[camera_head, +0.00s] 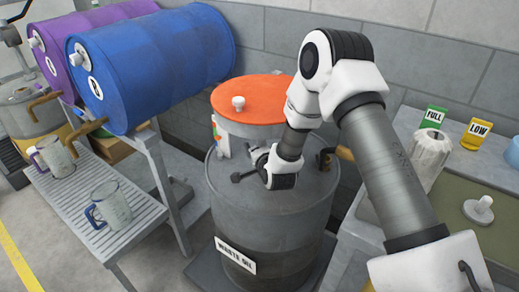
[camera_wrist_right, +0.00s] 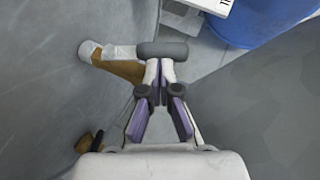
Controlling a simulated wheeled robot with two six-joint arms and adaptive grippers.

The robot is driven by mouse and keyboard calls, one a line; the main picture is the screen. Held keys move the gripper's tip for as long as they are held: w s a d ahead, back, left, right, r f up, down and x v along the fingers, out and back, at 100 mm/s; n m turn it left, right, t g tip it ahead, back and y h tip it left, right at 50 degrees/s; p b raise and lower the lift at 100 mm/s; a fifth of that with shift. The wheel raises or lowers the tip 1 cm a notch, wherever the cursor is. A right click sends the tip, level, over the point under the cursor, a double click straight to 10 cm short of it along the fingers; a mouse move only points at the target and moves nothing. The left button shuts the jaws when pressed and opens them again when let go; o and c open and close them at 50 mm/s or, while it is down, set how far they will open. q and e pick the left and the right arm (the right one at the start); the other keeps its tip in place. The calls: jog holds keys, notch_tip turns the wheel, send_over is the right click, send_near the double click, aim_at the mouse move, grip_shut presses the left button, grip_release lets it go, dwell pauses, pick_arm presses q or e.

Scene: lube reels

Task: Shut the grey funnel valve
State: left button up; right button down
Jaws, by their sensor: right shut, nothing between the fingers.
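The grey waste oil drum (camera_head: 230,219) stands in the middle of the head view. My right gripper (camera_head: 262,167) is low over its top, partly hidden by its own wrist. A dark grey lever-like piece (camera_head: 241,177) sticks out to its left. In the right wrist view my right gripper (camera_wrist_right: 160,82) is shut and empty. A grey bar (camera_wrist_right: 163,49) lies crosswise just beyond its fingertips; I cannot tell whether they touch. A brass pipe (camera_wrist_right: 122,69) with a pale end is beside it. I cannot tell which piece is the valve handle. My left gripper is out of view.
A container with an orange top (camera_head: 250,99) stands behind my right wrist. A blue drum (camera_head: 160,62) and a purple drum (camera_head: 52,43) lie on a rack at left, above a slatted shelf (camera_head: 75,207) with mugs. A bench with a white bottle (camera_head: 428,157) is at right.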

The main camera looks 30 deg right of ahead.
aim_at(247, 150)
jog(key=shift+w+a+f+b, duration=0.1)
jog(key=shift+w+a+b, duration=0.15)
jog(key=shift+w, duration=0.3)
jog(key=shift+w+a+f+b, duration=0.1)
jog(key=shift+w+b, duration=0.1)
jog(key=shift+w, duration=0.3)
jog(key=shift+w+a+f+b, duration=0.1)
jog(key=shift+w+a+b, duration=0.15)
jog(key=shift+w+b, duration=0.25)
jog(key=shift+w+a+f, duration=0.15)
jog(key=shift+w+a, duration=0.05)
jog(key=shift+w, duration=0.25)
jog(key=shift+w+a+f+n+g, duration=0.25)
jog(key=shift+w+n+g, duration=0.2)
jog(key=shift+g, duration=0.45)
